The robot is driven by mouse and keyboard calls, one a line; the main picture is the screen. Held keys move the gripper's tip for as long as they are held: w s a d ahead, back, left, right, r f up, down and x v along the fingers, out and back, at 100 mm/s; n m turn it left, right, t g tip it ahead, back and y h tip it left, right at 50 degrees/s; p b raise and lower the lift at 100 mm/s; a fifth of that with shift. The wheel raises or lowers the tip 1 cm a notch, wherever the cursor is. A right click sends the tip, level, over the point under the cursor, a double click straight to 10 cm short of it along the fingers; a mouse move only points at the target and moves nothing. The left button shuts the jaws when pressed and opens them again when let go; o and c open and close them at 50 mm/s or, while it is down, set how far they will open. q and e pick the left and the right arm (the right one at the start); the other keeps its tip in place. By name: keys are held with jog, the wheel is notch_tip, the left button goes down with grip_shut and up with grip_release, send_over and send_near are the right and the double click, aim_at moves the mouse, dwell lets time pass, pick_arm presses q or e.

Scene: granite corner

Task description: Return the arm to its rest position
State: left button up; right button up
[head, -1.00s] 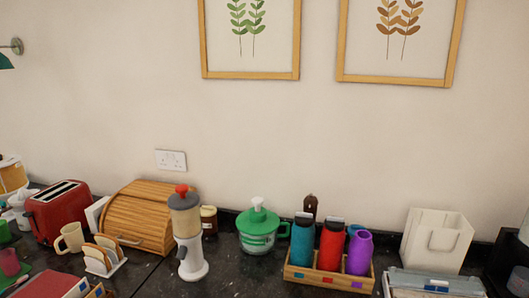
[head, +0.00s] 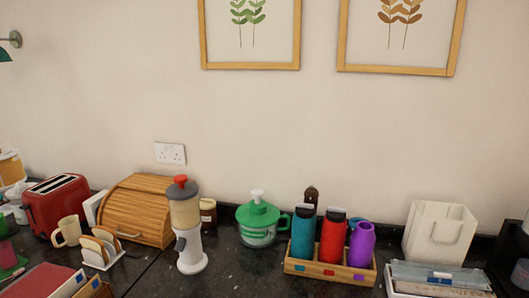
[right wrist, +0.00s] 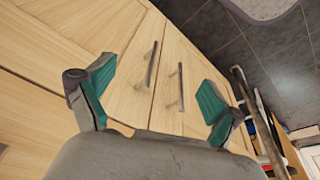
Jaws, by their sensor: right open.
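My right gripper (right wrist: 150,95) shows in the right wrist view. Its two fingers with teal pads stand wide apart, and nothing is between them. Behind it are wooden cabinet doors (right wrist: 120,40) with two metal handles, and the fingers look clear of them. My left gripper is in neither view, and no arm shows in the head view.
The dark counter (head: 235,282) in the head view holds a red toaster (head: 58,205), a wooden bread box (head: 138,208), a grey-topped dispenser (head: 187,225), a green-lidded jug (head: 258,222), a bottle crate (head: 330,274) and a white bag holder (head: 440,232). Dark floor tiles (right wrist: 205,30) show in the wrist view.

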jog(key=s+f+g+b, duration=0.1)
jog(key=s+f+b, duration=0.35)
jog(key=f, duration=1.45)
jog(key=s+d+f+b, duration=0.1)
jog(key=s+d+f, duration=0.2)
jog(key=s+f, duration=1)
jog(key=shift+s+d+f+g+b, duration=0.15)
jog(key=shift+s+g+b, duration=0.25)
jog(key=shift+s, duration=0.45)
